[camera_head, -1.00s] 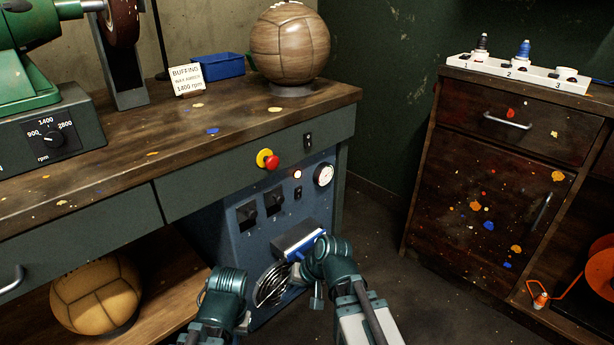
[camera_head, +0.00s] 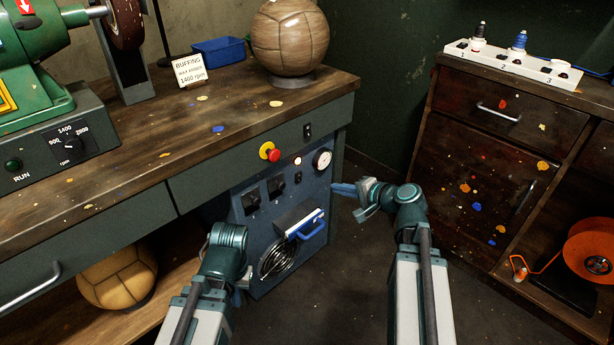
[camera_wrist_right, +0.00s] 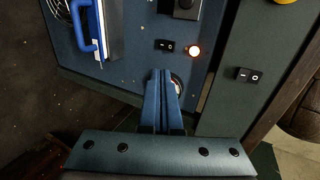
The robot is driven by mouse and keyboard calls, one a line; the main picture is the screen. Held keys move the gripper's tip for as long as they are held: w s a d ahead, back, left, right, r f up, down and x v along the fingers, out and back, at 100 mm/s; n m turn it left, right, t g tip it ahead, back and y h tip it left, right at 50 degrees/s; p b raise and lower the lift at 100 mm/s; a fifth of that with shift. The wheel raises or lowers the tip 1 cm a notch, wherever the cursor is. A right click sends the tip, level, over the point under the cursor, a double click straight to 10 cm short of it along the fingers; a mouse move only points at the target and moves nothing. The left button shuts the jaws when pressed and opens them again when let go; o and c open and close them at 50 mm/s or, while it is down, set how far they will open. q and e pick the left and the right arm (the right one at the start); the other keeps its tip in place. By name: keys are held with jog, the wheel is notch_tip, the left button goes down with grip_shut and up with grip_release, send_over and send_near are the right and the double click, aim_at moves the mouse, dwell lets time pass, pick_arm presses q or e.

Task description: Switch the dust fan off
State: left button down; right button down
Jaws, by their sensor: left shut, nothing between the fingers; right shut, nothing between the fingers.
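The blue dust unit (camera_head: 243,240) stands under the bench, with a lit orange lamp (camera_head: 297,161) and a small black rocker switch (camera_head: 298,177) below it. In the right wrist view the rocker (camera_wrist_right: 166,46) sits beside the glowing lamp (camera_wrist_right: 194,51). My right gripper (camera_head: 337,188) is shut and empty, in front of the panel's right side below the round gauge (camera_head: 322,159). Its blue fingers (camera_wrist_right: 160,73) point at the panel near the rocker and partly cover the gauge (camera_wrist_right: 177,84). My left gripper (camera_head: 247,277) is low by the panel's left side, mostly hidden by its wrist.
Another rocker switch (camera_head: 307,130) and a red-and-yellow stop button (camera_head: 270,152) are on the bench apron. A drawer with a blue handle (camera_head: 312,226) sticks out of the unit. Two dark knobs (camera_head: 276,186) (camera_head: 251,200) are above it. Floor to the right is clear.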

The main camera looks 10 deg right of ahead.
jog(key=b, duration=0.4)
send_near(300, 174)
jog(key=w+f, duration=0.1)
jog(key=w+a+f, duration=0.2)
jog(key=shift+w+f, duration=0.25)
jog(key=shift+f, duration=0.15)
jog(key=shift+w+a, duration=0.5)
jog(key=shift+w, duration=0.25)
jog(key=shift+r, duration=0.1)
jog(key=shift+w+a+r+p, duration=0.2)
jog(key=shift+w+p, duration=0.2)
jog(key=shift+s+d+f, duration=0.1)
jog(key=shift+s, duration=0.05)
